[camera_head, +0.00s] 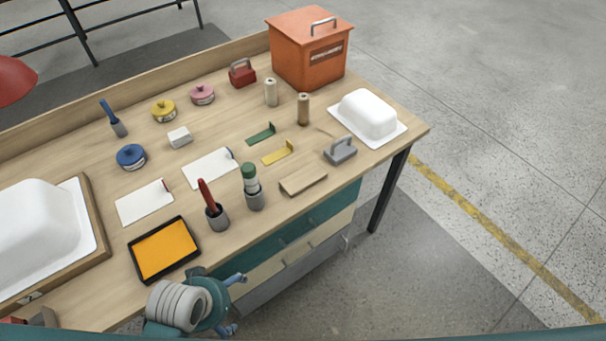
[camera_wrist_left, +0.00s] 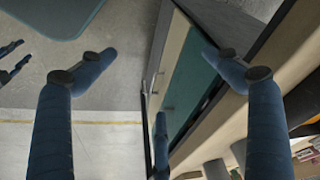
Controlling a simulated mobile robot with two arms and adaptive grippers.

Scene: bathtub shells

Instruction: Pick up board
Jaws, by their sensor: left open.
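I cannot pick out the board in that view. Dark fingers at its left edge look like my right gripper (camera_wrist_left: 14,62), mostly cut off.
Close to the board are a grey trowel-like tool (camera_head: 341,151), a cup with a red handle (camera_head: 217,216) and a yellow bracket (camera_head: 278,153). An orange tray (camera_head: 165,250) sits at the front. White tub shells (camera_head: 368,115) stand at both ends. Drawers (camera_head: 300,245) lie below the edge.

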